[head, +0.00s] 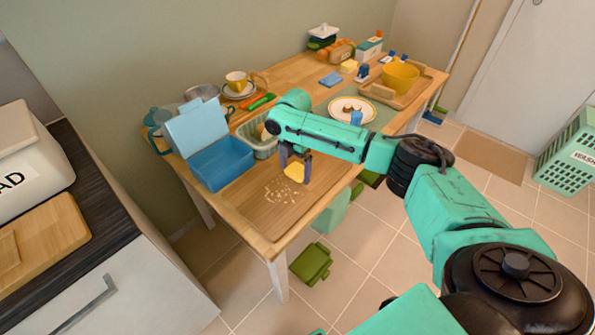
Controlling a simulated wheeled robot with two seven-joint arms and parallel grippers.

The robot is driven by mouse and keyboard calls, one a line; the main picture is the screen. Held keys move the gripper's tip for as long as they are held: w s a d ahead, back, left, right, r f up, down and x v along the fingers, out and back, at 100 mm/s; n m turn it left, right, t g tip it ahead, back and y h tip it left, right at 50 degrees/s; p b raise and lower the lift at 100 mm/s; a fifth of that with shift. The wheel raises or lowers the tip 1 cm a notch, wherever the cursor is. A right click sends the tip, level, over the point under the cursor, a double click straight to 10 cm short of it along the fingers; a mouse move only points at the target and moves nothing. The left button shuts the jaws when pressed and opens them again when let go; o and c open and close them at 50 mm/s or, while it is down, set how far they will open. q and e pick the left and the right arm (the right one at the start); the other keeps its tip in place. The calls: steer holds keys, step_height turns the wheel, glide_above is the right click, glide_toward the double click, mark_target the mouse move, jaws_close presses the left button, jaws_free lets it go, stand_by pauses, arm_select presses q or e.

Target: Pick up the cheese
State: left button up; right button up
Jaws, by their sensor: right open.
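A yellow piece that looks like the cheese (294,173) is at the near part of the wooden table (240,208), just behind some scattered crumbs. My right gripper (295,168) reaches down over it from the right. Its dark fingers are open, one on each side of the yellow piece in this view. I cannot tell whether they touch it or whether it rests on the table. My left gripper is not in view.
An open blue lunch box (222,165) and a pale basket (258,143) stand close left of and behind the gripper. A plate (350,108), a yellow bowl (400,77) on a tray and a small yellow block (349,66) are farther back.

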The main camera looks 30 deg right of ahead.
mark_target(295, 172)
steer(key=c, duration=1.2)
steer(key=shift+o, duration=0.2)
steer(key=shift+r, duration=0.2)
step_height(295, 172, up, 20)
steer(key=shift+f, duration=0.15)
